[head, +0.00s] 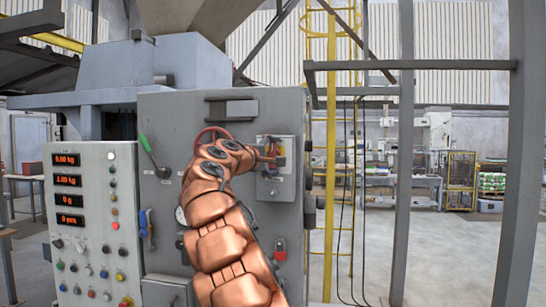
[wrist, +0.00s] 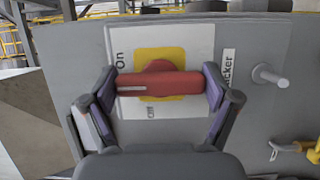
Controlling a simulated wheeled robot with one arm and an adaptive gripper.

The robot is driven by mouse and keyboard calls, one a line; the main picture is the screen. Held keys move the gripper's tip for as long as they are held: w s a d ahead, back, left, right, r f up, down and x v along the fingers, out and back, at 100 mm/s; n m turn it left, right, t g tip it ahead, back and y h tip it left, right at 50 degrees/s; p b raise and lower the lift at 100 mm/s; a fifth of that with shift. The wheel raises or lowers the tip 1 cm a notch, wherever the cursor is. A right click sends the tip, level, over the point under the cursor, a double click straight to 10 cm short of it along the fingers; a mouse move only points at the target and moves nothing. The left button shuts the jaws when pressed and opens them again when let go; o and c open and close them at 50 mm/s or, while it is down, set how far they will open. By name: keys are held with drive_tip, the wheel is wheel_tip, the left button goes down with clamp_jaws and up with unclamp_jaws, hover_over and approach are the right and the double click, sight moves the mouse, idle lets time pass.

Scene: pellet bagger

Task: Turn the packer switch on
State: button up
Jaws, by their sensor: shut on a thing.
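The packer switch in the wrist view is a red bar handle (wrist: 178,84) on a yellow square plate (wrist: 160,56), with a white backing labelled On and Off. A label (wrist: 228,70), partly hidden and ending in "acker", is beside it. The handle lies crosswise, its white mark at the left end, between the On text at upper left and the Off text below. My gripper (wrist: 160,85) is shut on the red handle, one finger at each end. In the head view my gripper (head: 269,158) reaches the switch panel (head: 281,187) on the grey cabinet, and my arm hides part of it.
A red wheel (head: 207,133) and a green-handled lever (head: 147,146) are close to my arm. A control console (head: 97,205) with red displays and several buttons stands at left. A metal peg (wrist: 270,76) sticks out right of the switch. Open floor (head: 450,255) lies at right.

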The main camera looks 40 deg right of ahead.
drive_tip(key=shift+f, duration=0.1)
drive_tip(key=o, duration=0.9)
drive_tip(key=shift+a, duration=0.1)
drive_tip(key=shift+v, duration=5.9)
